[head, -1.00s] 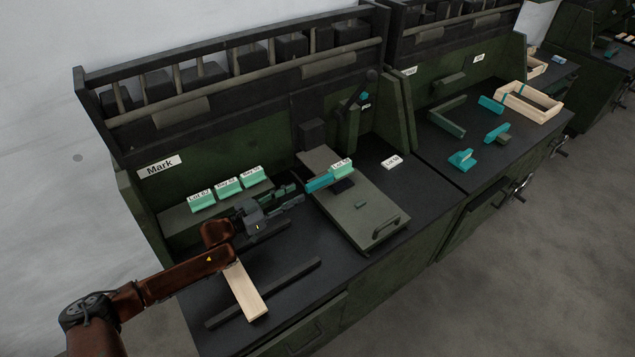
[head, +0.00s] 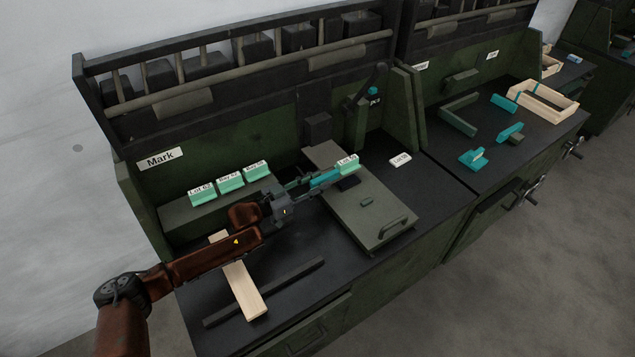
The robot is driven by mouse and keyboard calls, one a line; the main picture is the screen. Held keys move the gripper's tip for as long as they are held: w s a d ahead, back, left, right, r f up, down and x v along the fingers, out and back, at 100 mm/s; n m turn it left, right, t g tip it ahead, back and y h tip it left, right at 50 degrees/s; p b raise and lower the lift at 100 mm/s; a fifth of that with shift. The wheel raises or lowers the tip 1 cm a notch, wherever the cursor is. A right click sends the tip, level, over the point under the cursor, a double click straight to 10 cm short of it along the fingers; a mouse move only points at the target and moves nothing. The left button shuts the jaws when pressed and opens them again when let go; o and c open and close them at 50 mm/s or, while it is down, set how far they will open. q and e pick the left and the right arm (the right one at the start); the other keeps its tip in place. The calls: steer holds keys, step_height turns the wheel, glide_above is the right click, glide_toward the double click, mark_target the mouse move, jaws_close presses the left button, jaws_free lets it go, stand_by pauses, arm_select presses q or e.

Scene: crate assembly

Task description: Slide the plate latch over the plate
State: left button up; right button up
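The plate latch looks to be the teal bar (head: 326,178) on the grey-green fixture board in the middle of the bench. The plate, a mint-green labelled block (head: 347,164), stands at the bar's right end. Whether the bar overlaps the plate is too small to tell. My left gripper (head: 308,187) is at the bar's left end, its two fingers apart, one on the far side and one on the near side. Whether they touch the bar cannot be seen. My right gripper is not in view.
The fixture board (head: 365,218) has a dark handle at its front. Several mint labelled blocks (head: 230,182) stand on a ledge at the left. A white label (head: 400,160) lies right of the board.

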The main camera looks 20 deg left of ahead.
arm_select(q)
steer(key=shift+c, duration=0.7)
jaws_close()
